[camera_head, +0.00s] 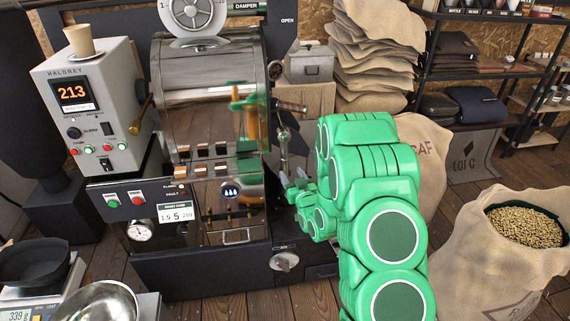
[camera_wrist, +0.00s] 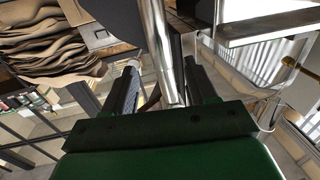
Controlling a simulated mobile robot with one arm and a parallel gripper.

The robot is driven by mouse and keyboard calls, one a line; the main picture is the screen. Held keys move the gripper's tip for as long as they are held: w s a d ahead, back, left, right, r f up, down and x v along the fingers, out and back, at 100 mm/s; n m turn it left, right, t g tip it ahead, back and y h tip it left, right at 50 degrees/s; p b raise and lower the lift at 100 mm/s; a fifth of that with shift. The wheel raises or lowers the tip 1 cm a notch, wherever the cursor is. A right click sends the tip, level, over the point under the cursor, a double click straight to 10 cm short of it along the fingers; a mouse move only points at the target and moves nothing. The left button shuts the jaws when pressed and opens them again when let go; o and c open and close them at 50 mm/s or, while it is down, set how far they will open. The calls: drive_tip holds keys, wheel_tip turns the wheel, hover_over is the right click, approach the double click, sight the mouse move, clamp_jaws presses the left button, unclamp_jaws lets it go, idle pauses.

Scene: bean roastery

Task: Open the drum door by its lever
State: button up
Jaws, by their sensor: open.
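The roaster's polished metal drum (camera_head: 205,105) stands in the middle of the head view. An upright metal lever (camera_head: 283,145) shows at its right side, just above my gripper (camera_head: 291,184). In the wrist view, a shiny metal rod (camera_wrist: 162,45), apparently this lever, comes down between the two dark fingers of my gripper (camera_wrist: 163,88). The fingers are open and stand on either side of the rod. I cannot tell whether either finger touches it. The door's edges are hard to make out, so I cannot tell how it stands.
A control box (camera_head: 93,100) with a paper cup (camera_head: 79,41) stands left of the drum. A bean sack (camera_head: 490,250) is at the right. Folded sacks (camera_head: 372,55) are piled behind my arm. A scale and metal bowl (camera_head: 98,301) are at the lower left.

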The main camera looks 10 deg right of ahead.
sight(287, 165)
drive_tip(key=shift+w+a, duration=0.2)
drive_tip(key=shift+w, duration=1.05)
drive_tip(key=shift+w+a, duration=0.2)
drive_tip(key=shift+w, duration=1.1)
drive_tip(key=shift+w+a, duration=0.2)
drive_tip(key=shift+w, duration=1.05)
clamp_jaws()
